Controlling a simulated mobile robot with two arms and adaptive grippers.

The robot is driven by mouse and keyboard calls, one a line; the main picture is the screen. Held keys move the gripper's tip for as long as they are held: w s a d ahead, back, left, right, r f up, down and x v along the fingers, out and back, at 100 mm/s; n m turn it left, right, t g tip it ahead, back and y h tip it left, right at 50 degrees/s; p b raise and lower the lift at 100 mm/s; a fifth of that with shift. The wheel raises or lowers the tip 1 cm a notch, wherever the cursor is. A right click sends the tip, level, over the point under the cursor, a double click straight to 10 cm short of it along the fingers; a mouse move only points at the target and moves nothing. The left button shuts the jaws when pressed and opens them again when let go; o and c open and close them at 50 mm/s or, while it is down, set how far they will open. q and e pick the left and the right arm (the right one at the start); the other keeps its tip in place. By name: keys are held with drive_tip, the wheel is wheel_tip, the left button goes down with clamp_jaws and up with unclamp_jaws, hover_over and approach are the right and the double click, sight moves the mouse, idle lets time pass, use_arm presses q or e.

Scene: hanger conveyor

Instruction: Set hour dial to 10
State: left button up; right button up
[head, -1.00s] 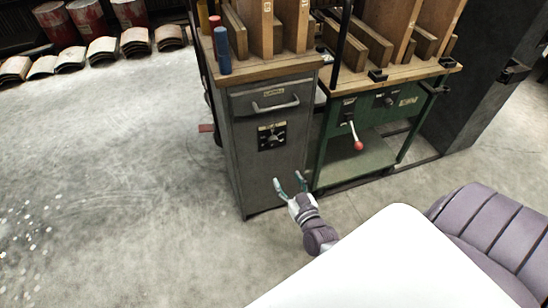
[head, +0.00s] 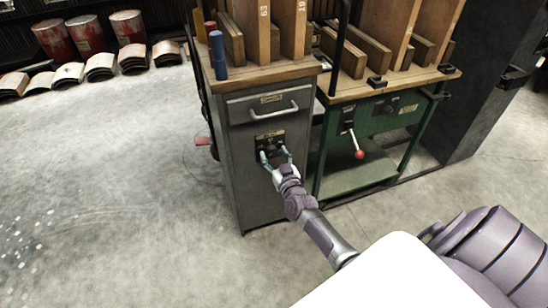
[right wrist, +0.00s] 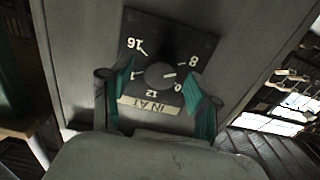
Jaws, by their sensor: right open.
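The hour dial is a round dark knob (right wrist: 160,75) on a black plate with pale numbers, on the front of the grey cabinet. In the right wrist view, 16, 8 and 12 can be read; another number is partly hidden by a finger. A pale mark on the knob points right, below the 8; its exact setting is unclear. In the head view, the dial plate (head: 270,138) is partly covered by my right gripper (head: 275,155). My right gripper (right wrist: 160,71) is open, its green-padded fingers either side of the knob. I cannot tell whether they touch it. My left gripper is out of view.
The grey cabinet (head: 245,190) has a drawer handle (head: 274,110) above the dial. A green bench (head: 380,120) with a red-tipped lever (head: 358,148) stands to its right. Open concrete floor (head: 110,170) lies to the left.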

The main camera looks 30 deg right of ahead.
drive_tip(key=shift+w, duration=0.2)
drive_tip(key=c, duration=1.2)
drive_tip(key=shift+o, duration=0.2)
